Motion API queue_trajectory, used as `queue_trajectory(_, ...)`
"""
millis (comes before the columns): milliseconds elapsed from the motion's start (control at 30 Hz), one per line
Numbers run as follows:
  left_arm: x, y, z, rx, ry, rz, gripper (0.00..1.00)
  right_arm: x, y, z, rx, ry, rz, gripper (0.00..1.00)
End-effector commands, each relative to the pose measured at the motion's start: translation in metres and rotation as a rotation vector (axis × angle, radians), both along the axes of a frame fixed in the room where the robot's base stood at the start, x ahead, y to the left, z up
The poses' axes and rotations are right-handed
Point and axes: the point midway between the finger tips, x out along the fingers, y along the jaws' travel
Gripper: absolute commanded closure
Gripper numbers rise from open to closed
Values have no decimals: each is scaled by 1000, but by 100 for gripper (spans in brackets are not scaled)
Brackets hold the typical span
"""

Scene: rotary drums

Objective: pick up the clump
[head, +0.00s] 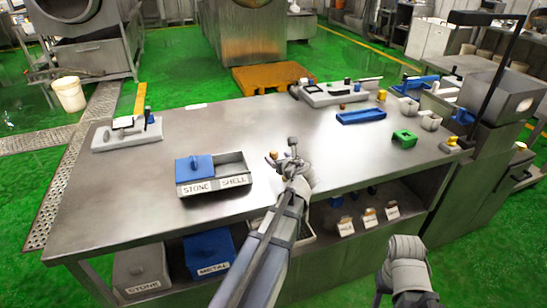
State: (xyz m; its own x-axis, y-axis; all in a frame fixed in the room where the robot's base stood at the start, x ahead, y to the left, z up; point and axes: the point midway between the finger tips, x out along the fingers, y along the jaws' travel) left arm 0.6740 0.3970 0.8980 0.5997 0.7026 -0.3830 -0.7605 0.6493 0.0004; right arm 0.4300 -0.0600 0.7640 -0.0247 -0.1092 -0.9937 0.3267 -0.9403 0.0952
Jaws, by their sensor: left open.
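My left gripper (283,154) is open above the steel table (250,130), right of the two-part bin labelled STONE and SHELL (213,180). A small brownish bit shows at its fingertips, too small to tell whether it is the clump or part of the gripper. I cannot make out the clump for certain. The blue lid covers the STONE side of the bin, and the SHELL side is uncovered. A part of my right arm shows at the bottom right, with its jaws not visible.
A blue tray (361,117), a green block (404,138) and grey holders (408,108) stand at the table's right. A grey fixture (127,134) stands at the left. Lower bins (209,254) sit under the table. The table's middle is largely clear.

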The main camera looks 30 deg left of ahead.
Motion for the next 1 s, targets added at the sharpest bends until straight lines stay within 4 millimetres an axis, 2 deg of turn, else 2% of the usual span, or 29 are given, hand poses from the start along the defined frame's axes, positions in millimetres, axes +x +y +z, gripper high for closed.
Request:
queue_trajectory(167, 3, 4, -2, 0, 0, 0, 26, 0, 0, -2, 0, 0, 0, 50)
queue_trajectory(500, 31, 36, -17, -1, 1, 2, 26, 0, 0, -17, 0, 0, 0, 50)
queue_trajectory(733, 32, 38, -16, 0, 0, 0, 26, 0, 0, -16, 0, 0, 0, 50)
queue_trajectory(767, 32, 38, -16, 0, 0, 0, 27, 0, 0, -16, 0, 0, 0, 50)
queue_trajectory(1000, 31, 37, -16, 0, 0, 0, 54, 0, 0, -16, 0, 0, 0, 50)
